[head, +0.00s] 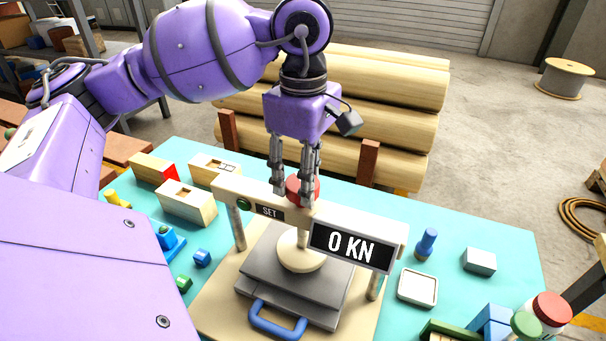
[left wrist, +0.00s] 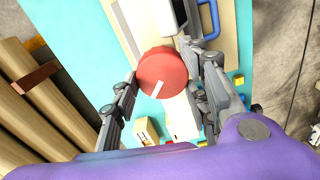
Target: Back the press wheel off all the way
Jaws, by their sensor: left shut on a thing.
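The press (head: 230,188) stands on a beige base on the turquoise table. Its display (head: 350,247) reads "0 KN", and a green button beside the word SET is on its crossbar. The red press wheel (head: 302,188) sits on top of the crossbar; in the left wrist view the wheel (left wrist: 163,72) shows a white mark pointing down. My left gripper (head: 296,200) points straight down over the wheel, its fingers on either side of it and shut on it. Under the crossbar, a pale round ram (head: 302,252) is over a grey plate with a blue handle (head: 277,318). My right gripper is not in view.
Wooden blocks (head: 187,203) and small coloured pieces lie left of the press. A blue peg (head: 427,243), a white tray (head: 417,287) and a grey block (head: 479,261) are to its right. Jars with red and green lids stand at the front right. Logs (head: 400,135) are stacked behind the table.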

